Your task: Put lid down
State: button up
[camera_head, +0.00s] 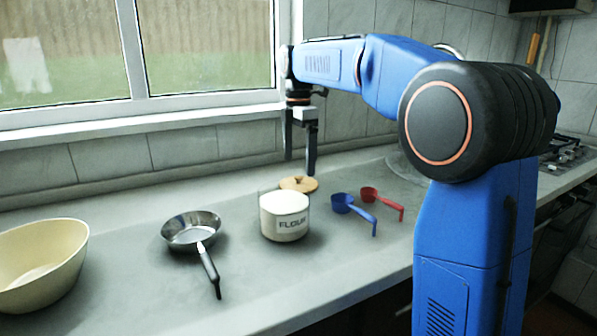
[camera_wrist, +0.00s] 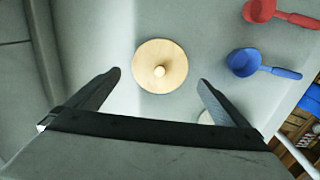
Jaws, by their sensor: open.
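The lid (camera_head: 298,184) is a round wooden disc with a small knob, lying on the counter just behind the flour pot. In the wrist view the lid (camera_wrist: 160,66) lies flat, knob up, beyond my fingertips and roughly centred between them. My gripper (camera_head: 299,166) is above the counter by the lid, pointing down. Its fingers are spread and empty in the wrist view (camera_wrist: 160,78). The white enamel pot marked FLOUR (camera_head: 285,217) stands upright in front of the lid. Only a small pale edge, perhaps of the pot, shows behind the right finger in the wrist view.
A blue scoop (camera_head: 352,208) and a red scoop (camera_head: 380,198) lie to the right of the pot. A small metal pan (camera_head: 191,231) and a cream bowl (camera_head: 38,262) stand to the left. The window wall runs close behind. The counter (camera_head: 130,262) is clear between pan and bowl.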

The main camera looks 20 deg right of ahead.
aim_at(299, 177)
notch_tip(299, 177, up, 6)
jog(key=shift+r, duration=0.2)
jog(key=shift+s, duration=0.1)
dwell(0.3)
